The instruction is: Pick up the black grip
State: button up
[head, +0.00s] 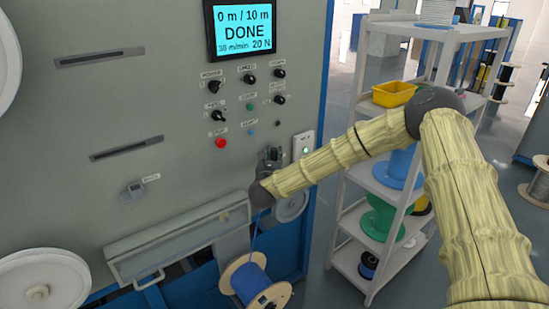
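My gripper (271,156) is a small dark shape at the end of my yellow-sleeved arm. It is close in front of the machine's grey panel, just left of a white box with a green light (303,145). My wrist partly hides it, so I cannot see whether its fingers are open or shut, or whether they hold anything. I cannot clearly make out a separate black grip. Several black knobs (249,78) are on the panel above my gripper, and a dark item (463,13) lies on the shelf's top at the right.
The display (241,29) reads "0 m / 10 m DONE". A red button (220,143) is left of my gripper. A spool with blue cable (252,281) stands below. A white shelf (440,32) with a yellow bin (394,94) and several spools is at right. Open floor lies beyond it.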

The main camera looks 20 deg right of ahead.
aim_at(274, 148)
jog(key=shift+r, duration=0.15)
grip_shut()
jog(key=shift+r+b, duration=0.65)
jog(key=shift+s+r+b, duration=0.2)
jog(key=shift+r+b, duration=0.4)
jog(key=shift+r, duration=0.25)
jog(key=s+d+r+b+v, duration=0.1)
jog(key=b+v, duration=0.3)
jog(key=v, duration=1.1)
jog(key=shift+s+d+r+b, duration=0.2)
jog(key=shift+d+r+b, duration=0.1)
jog(key=shift+d+r, duration=0.15)
jog(key=shift+f, duration=0.15)
